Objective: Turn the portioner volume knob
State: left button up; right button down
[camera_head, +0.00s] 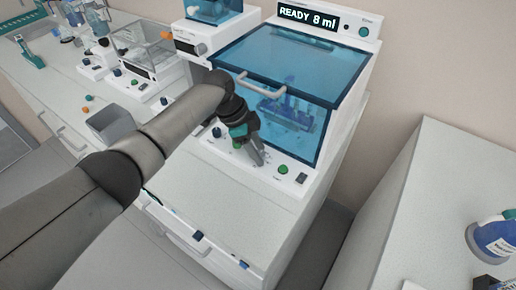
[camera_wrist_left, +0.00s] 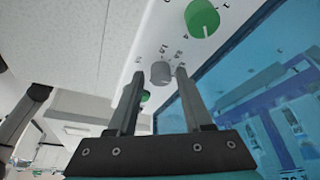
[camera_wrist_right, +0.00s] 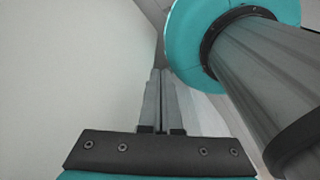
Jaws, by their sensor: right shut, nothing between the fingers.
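The portioner (camera_head: 215,150) is a white machine with a blue see-through hood and a display reading "READY 8 ml". Its grey volume knob (camera_wrist_left: 160,72), with small markings around it, sits on the front panel in the left wrist view. My left gripper (camera_wrist_left: 158,75) is open, with one fingertip on each side of the knob in that view; I cannot tell whether they touch it. In the head view my left gripper (camera_head: 258,156) is low over the front panel and hides the knob. My right gripper (camera_wrist_right: 160,72) is shut and empty, seen only in the right wrist view.
The hood handle (camera_head: 261,84) is above. A grey bin (camera_head: 110,124) stands left.

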pick_arm(q)
jog(key=shift+o, duration=0.7)
jog(key=shift+r, duration=0.1)
jog(key=v, duration=0.4)
jog(key=shift+w+a+r+p, duration=0.1)
jog(key=shift+a+r+p, duration=0.05)
jog(key=shift+r+p, duration=0.2)
jog(key=a+b, duration=0.1)
jog(key=a, duration=1.1)
jog(key=shift+w, duration=0.25)
